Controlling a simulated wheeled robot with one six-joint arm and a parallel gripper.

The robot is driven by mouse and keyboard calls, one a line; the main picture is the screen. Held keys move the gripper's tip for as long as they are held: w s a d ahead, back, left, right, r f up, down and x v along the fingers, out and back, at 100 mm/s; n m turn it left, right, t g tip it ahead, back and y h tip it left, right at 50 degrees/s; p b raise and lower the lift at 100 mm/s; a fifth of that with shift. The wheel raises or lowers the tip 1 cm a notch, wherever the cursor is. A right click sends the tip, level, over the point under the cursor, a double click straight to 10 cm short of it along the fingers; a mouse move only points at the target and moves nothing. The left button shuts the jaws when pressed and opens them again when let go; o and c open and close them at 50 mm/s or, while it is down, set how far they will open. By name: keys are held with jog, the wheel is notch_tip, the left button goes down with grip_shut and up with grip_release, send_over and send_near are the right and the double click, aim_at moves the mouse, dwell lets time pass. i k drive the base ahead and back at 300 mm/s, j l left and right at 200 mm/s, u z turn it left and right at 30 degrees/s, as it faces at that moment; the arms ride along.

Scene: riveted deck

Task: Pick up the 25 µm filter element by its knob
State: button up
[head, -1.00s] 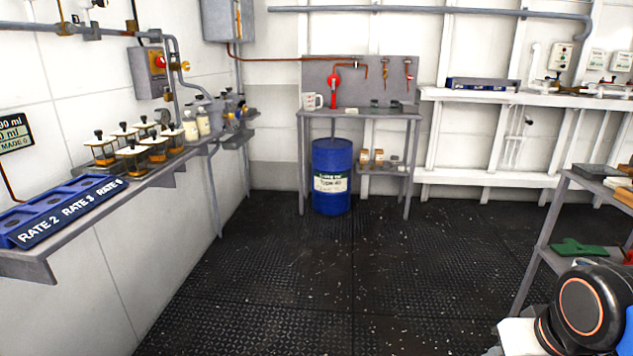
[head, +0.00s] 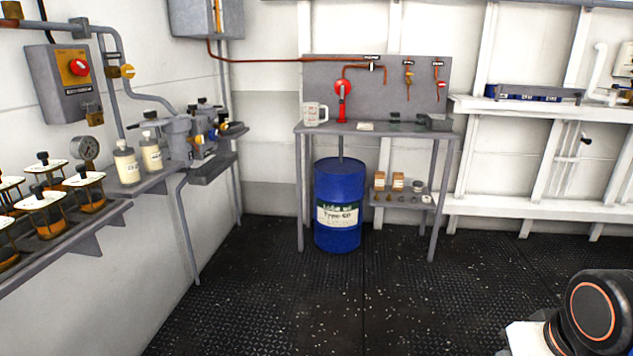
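I cannot make out the 25 µm filter element or its knob in the head view. A long blue rack (head: 533,94) with small pale labels sits on the white ledge at the right; its labels are too small to read and its contents are unclear. Part of my own arm, dark with an orange ring, shows at the lower right. My gripper is out of view.
A grey bench (head: 388,131) stands ahead with a white mug (head: 314,114) on it and a blue drum (head: 338,205) beneath. The dark floor (head: 390,300) ahead is clear.

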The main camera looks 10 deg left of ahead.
aim_at(128, 165)
jog(key=i+l+u, duration=0.15)
jog(key=i+u, duration=0.35)
jog(key=i, duration=0.15)
jog(key=i+l+u, duration=0.45)
jog(key=i, duration=0.2)
jog(key=i+l+u, duration=1)
jog(key=l, duration=0.45)
jog(key=k+l+u, duration=0.15)
jog(key=l+u, duration=0.2)
jog(key=u, duration=0.15)
jog(key=k+l+u, duration=0.25)
jog(key=u, duration=0.25)
jog(key=l, duration=0.1)
